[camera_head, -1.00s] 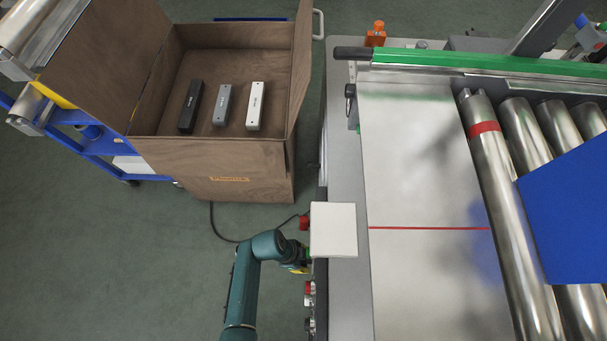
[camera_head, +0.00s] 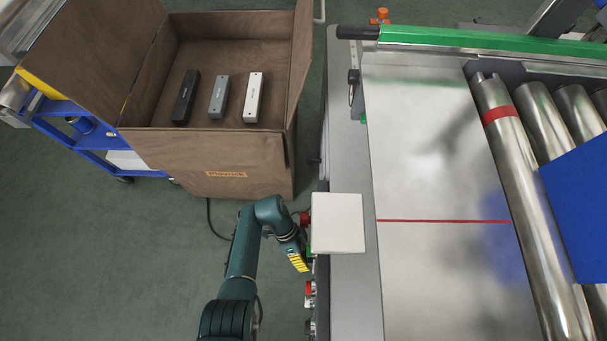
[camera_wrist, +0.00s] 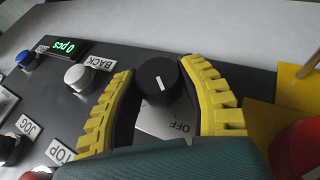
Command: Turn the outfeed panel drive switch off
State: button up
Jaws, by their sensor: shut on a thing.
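In the wrist view a round black knob (camera_wrist: 158,84) with a short white line sits on a dark panel. The line runs nearly up and down in the picture, tilted slightly. A plate marked OFF (camera_wrist: 181,128) shows just below and right of the knob; any other position label is hidden. My gripper (camera_wrist: 162,70) has its two yellow ribbed fingers on either side of the knob, shut on it. In the head view my gripper (camera_head: 304,258) is at the machine's left side, partly hidden below the white square plate (camera_head: 337,222); the knob is hidden there.
Near the knob are a white button by a BACK label (camera_wrist: 77,76), a blue button (camera_wrist: 26,60), a green "0 pcs" display (camera_wrist: 64,46) and a red button (camera_wrist: 298,148). A brown box (camera_head: 215,160) with three bars stands behind my arm.

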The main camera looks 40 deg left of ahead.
jog(key=shift+s+f, duration=0.1)
jog(key=shift+f, duration=0.05)
jog(key=o, duration=1.2)
jog(key=shift+d, duration=0.1)
jog(key=shift+c, duration=0.2)
jog(key=v, duration=1.2)
